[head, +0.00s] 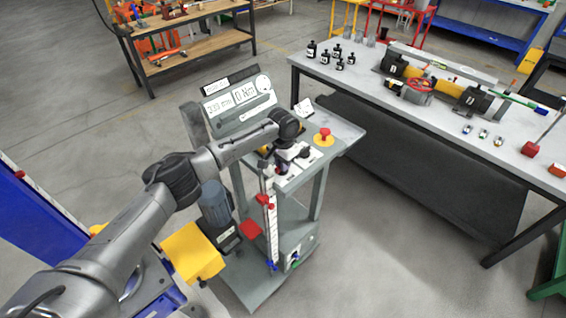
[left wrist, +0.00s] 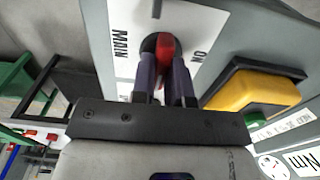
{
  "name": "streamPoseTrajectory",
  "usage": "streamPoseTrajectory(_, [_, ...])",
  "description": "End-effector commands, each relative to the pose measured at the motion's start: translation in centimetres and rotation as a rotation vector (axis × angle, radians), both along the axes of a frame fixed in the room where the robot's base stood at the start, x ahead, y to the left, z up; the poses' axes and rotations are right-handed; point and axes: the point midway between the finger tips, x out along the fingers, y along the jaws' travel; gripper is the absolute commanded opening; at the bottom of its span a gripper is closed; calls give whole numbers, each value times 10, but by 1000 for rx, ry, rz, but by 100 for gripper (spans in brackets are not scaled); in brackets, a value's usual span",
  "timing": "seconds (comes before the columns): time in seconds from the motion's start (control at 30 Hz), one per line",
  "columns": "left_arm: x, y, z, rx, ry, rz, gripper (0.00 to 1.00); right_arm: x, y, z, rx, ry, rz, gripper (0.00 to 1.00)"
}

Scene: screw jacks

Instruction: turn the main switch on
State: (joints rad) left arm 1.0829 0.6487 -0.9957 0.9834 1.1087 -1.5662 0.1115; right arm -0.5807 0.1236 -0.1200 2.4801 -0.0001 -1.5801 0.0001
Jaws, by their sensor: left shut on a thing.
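The main switch (left wrist: 166,46) is a small red handle on a dark round base, set in a white plate lettered MAIN on one side and ON on the other. My left gripper (left wrist: 165,75) is shut on the red handle, one finger on each side of it. In the head view my left gripper (head: 284,166) reaches down onto the top panel of the grey console (head: 345,138) and hides most of the switch there. I cannot tell whether the handle points to ON. My right gripper is in neither view.
A red button on a yellow disc (head: 324,138) sits on the panel beside my gripper. A display (head: 238,100) reading Nm stands behind the panel.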

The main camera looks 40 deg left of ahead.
Motion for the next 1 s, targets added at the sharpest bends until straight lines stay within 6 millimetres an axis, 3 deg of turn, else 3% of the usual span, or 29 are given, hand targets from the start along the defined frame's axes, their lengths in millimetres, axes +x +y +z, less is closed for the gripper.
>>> streamPoseTrajectory(0.27, [0,0,3,-2,0,36,0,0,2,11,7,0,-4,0])
streamPoseTrajectory(0.7, [-1,0,7,-3,4,375,0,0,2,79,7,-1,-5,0])
streamPoseTrajectory(1.0, [-1,1,5,-2,4,660,0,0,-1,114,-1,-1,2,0])
